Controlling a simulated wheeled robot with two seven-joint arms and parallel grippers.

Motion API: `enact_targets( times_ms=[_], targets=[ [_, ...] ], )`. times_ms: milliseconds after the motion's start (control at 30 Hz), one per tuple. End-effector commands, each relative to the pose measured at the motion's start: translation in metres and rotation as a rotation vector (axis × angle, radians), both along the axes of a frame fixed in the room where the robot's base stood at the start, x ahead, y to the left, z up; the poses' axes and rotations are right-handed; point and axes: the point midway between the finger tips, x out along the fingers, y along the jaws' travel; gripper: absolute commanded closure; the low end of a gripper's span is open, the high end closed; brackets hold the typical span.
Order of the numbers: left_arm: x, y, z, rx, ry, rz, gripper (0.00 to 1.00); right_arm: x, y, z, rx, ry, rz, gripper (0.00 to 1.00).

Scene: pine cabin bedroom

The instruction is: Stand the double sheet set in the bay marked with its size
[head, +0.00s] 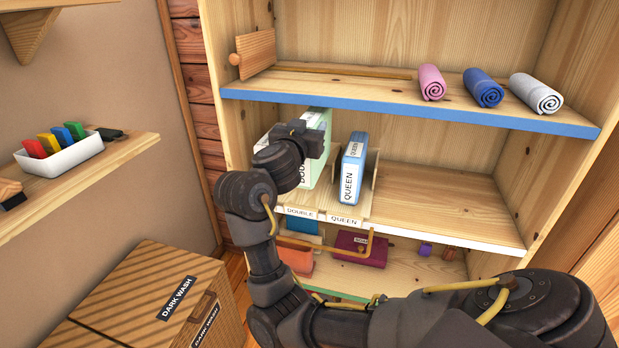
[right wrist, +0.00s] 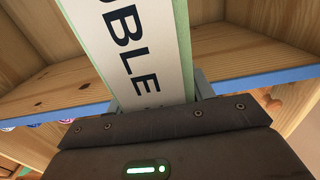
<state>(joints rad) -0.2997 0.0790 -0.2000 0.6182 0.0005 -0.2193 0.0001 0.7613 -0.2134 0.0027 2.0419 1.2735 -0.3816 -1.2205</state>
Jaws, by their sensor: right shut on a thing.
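The double sheet set (head: 318,125) is a pale green pack with a white label, upright at the left of the middle shelf. My right gripper (head: 313,143) is shut on it; the right wrist view shows the pack (right wrist: 140,40) between the fingers, its label reading "BLE". The pack is over or in the bay marked DOUBLE (head: 299,212); my arm hides part of it, and I cannot tell if its base touches the shelf. A blue queen sheet set (head: 352,170) stands upright in the bay marked QUEEN (head: 344,219). My left gripper is out of view.
The blue-edged upper shelf (head: 400,109) is close above, with rolled towels (head: 485,88) and a wooden board (head: 255,53). The middle shelf (head: 440,200) is bare at right. Below are a maroon box (head: 361,249) and an orange bin (head: 296,259).

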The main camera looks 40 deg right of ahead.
Motion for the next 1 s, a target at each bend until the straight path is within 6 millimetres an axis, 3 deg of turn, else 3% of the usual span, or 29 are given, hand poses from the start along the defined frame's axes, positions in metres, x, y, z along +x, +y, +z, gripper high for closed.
enact_targets(
  times_ms=[167, 433, 600, 800, 1000],
  targets=[
    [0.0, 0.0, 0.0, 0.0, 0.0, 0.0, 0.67, 0.018, -0.016, -0.009, -0.009, 0.004, -0.001, 1.0],
    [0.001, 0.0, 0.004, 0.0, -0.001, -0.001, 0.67, 0.068, -0.06, -0.039, -0.009, 0.006, 0.001, 1.0],
    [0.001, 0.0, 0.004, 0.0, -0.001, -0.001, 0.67, 0.088, -0.076, -0.07, -0.005, 0.004, 0.003, 1.0],
    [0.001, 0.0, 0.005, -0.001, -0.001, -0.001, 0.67, 0.1, -0.086, -0.089, -0.004, -0.001, 0.004, 1.0],
    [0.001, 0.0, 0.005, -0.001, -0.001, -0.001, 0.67, 0.102, -0.087, -0.092, -0.004, -0.004, 0.004, 1.0]
  ],
)
